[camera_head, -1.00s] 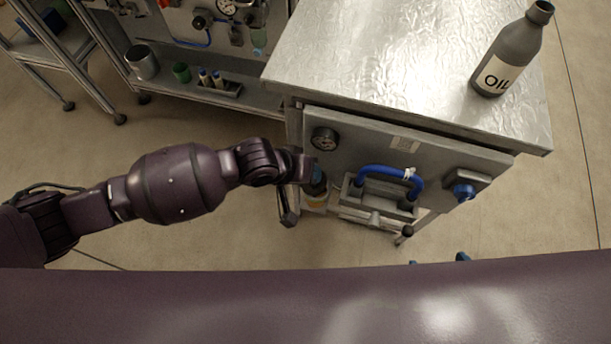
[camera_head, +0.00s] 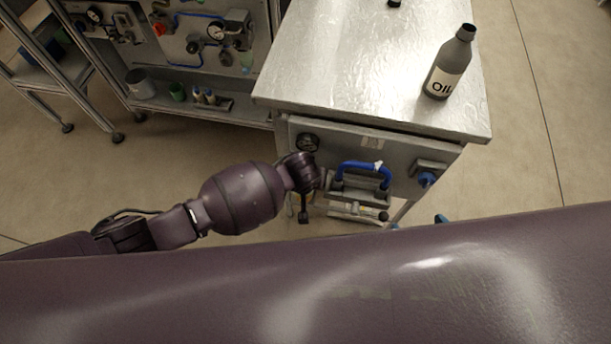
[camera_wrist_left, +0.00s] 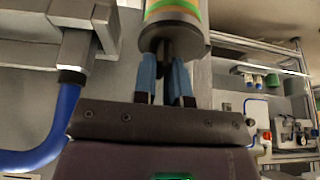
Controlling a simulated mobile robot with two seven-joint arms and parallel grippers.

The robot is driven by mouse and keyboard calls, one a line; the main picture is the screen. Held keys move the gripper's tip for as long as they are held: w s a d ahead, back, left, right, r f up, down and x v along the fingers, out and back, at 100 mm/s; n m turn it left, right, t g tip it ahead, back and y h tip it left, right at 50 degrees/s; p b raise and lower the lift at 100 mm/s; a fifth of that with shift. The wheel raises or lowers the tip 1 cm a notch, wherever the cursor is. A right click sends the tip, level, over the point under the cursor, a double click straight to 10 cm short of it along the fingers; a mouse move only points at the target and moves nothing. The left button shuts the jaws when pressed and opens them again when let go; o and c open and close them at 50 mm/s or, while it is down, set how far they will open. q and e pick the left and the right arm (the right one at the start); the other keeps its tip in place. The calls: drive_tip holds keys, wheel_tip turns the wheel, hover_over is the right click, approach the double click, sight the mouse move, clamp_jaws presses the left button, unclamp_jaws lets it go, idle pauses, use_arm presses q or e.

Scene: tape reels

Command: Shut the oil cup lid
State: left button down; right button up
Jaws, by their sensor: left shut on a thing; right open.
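The left wrist view appears upside down. In it a pale cylinder with green and orange bands (camera_wrist_left: 176,12), which looks like the oil cup, is at the top centre. My left gripper (camera_wrist_left: 167,68) has blue fingertips closed on a dark piece at the cylinder's grey end. I cannot tell whether this piece is the lid or how the lid stands. In the head view my left arm reaches the cabinet's front left, and its wrist hides the cup and fingers. My right gripper (camera_head: 417,222) shows only two separated blue fingertips past my purple arm; it is open.
The metal cabinet (camera_head: 330,60) carries a grey oil bottle (camera_head: 449,64) on top. Its front has a gauge (camera_head: 307,142), a blue curved handle (camera_head: 364,167) and a blue knob (camera_head: 428,179). A shelf (camera_head: 170,110) with cups stands behind left. Floor at right is clear.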

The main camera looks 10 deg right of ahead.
use_arm(q)
drive_tip(key=shift+s+f, duration=0.1)
idle(0.3)
drive_tip(key=c, duration=1.2)
unclamp_jaws()
drive_tip(key=shift+o, duration=0.2)
drive_tip(key=shift+r, duration=0.3)
drive_tip(key=p+v, duration=0.2)
drive_tip(key=v, duration=0.2)
drive_tip(key=p+v, duration=0.1)
drive_tip(key=v, duration=0.5)
drive_tip(key=shift+s+p, duration=0.15)
drive_tip(key=shift+p, duration=0.2)
